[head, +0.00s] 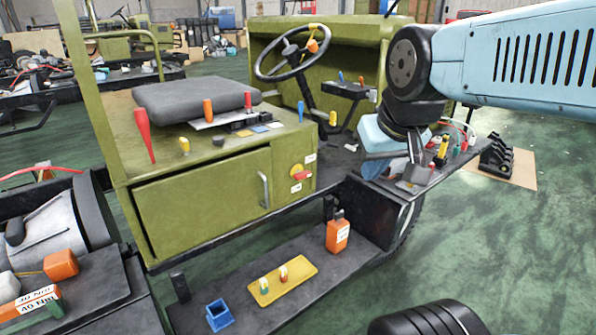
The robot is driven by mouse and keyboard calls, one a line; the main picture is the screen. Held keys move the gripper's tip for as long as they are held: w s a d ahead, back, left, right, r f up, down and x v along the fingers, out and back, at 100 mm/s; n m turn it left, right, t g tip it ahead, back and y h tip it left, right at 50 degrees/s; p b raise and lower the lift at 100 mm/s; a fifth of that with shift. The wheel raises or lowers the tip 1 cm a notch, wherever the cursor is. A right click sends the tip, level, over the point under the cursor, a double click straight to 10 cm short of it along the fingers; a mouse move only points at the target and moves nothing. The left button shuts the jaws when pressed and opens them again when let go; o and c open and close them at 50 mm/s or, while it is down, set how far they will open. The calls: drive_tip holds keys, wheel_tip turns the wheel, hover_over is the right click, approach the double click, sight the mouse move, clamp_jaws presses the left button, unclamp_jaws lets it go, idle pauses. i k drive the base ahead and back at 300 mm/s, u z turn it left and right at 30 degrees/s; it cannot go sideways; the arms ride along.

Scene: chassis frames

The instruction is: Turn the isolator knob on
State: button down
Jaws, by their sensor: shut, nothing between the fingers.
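The isolator knob is most likely the red knob (300,175) on a yellow backing, on the green side panel of the vehicle, right of a grey handle. Small white labels sit beside it. Its exact turn position is too small to read. My gripper (414,178) hangs from the blue arm at the right, well to the right of the knob and apart from it. It is shut and empty, over the dark shelf near the front wheel. The gripper hides part of that shelf.
A green seat box (205,200) carries several coloured levers. A steering wheel (294,52) stands behind. Below the panel, a dark step (215,290) holds a yellow tray (264,294), a blue box (219,315) and an orange block (338,236).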

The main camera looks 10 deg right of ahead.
sight(299, 175)
drive_tip(key=i, duration=0.5)
drive_tip(key=u, duration=0.2)
drive_tip(key=k, duration=0.85)
drive_tip(key=z, duration=0.3)
drive_tip(key=i, duration=0.95)
drive_tip(key=u, duration=1.35)
